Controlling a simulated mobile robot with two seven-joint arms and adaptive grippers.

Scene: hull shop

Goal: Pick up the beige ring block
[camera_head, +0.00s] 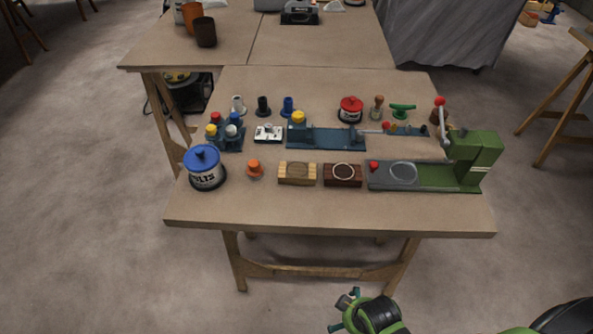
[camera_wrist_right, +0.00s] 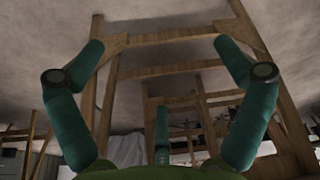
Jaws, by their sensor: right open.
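In the head view a light beige wooden block (camera_head: 297,174) with a round top mark lies near the front middle of the table. Right beside it is a dark brown block (camera_head: 342,176) with a pale beige ring on top. My right gripper (camera_head: 347,308) is below and in front of the table's front edge, well apart from both blocks. In the right wrist view its teal fingers (camera_wrist_right: 160,50) are spread wide with nothing between them. The blocks are not visible there. My left gripper is not in view.
An orange knob (camera_head: 255,169) and a blue-lidded jar (camera_head: 205,168) stand left of the blocks. A green machine (camera_head: 473,160) stands to the right. Fixtures and small parts fill the row behind. The table's front strip (camera_head: 330,211) is clear. Wooden table legs (camera_wrist_right: 107,92) show in the wrist view.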

